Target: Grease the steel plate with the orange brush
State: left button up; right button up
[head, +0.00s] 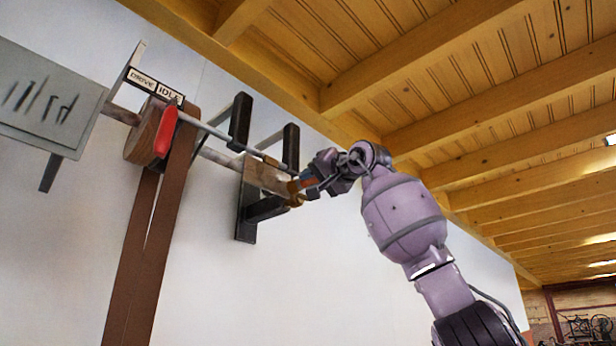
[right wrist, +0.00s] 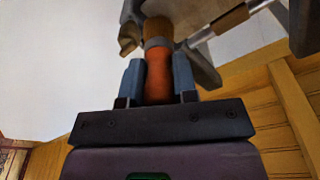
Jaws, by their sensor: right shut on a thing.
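The orange brush shows best in the right wrist view (right wrist: 158,76), with brown bristles pointing away from me. In the head view its orange handle (head: 306,183) is small and partly covered by my right gripper (head: 318,178), which is shut on the handle. The bristle end is at the right end of a wooden bearing block (head: 265,177) on a dark wall bracket; I cannot tell if they touch. I cannot pick out a steel plate for certain. A flat grey panel (head: 30,95) with dark tool-like shapes is at the far left, away from the brush. My left gripper is not in view.
A shaft runs along the wall through a wooden pulley (head: 145,132) with a brown belt (head: 150,240). A red handle (head: 166,131) hangs by a sign reading "DRIVE IDLE" (head: 156,87). Dark hooked brackets (head: 240,120) jut out near the brush. Wooden beams (head: 430,75) are overhead.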

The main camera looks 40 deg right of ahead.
jog(key=shift+s+a, duration=0.15)
jog(key=shift+a, duration=1.65)
jog(key=shift+a, duration=0.1)
jog(key=shift+a, duration=5.2)
jog(key=shift+d+r, duration=0.2)
jog(key=shift+d, duration=3.4)
jog(key=shift+d+r, duration=0.2)
jog(key=shift+d, duration=3.35)
jog(key=shift+a, duration=0.1)
jog(key=a, duration=1.1)
jog(key=shift+s, duration=0.3)
